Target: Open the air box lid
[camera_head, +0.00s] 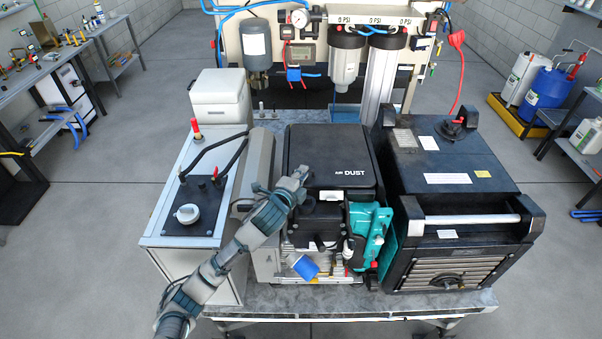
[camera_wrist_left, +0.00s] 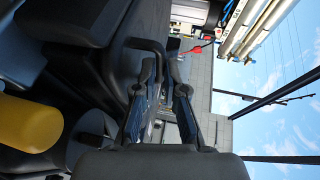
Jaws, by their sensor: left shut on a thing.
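The air box lid (camera_head: 328,150) is a black panel marked "AIR DUST" in the middle of the bench, and it looks closed and flat. My left arm reaches up from the lower left in the head view. My left gripper (camera_head: 298,178) is at the lid's front left edge. In the left wrist view, my left gripper (camera_wrist_left: 161,75) has a dark bent bar, the lid's handle (camera_wrist_left: 146,45), running between its fingers, and it is shut on it. The exact contact is small and partly hidden by the fingers. My right gripper is not seen.
A large black unit (camera_head: 450,170) stands close on the right, a grey cabinet (camera_head: 190,195) on the left. Filter housings (camera_head: 347,60) stand behind.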

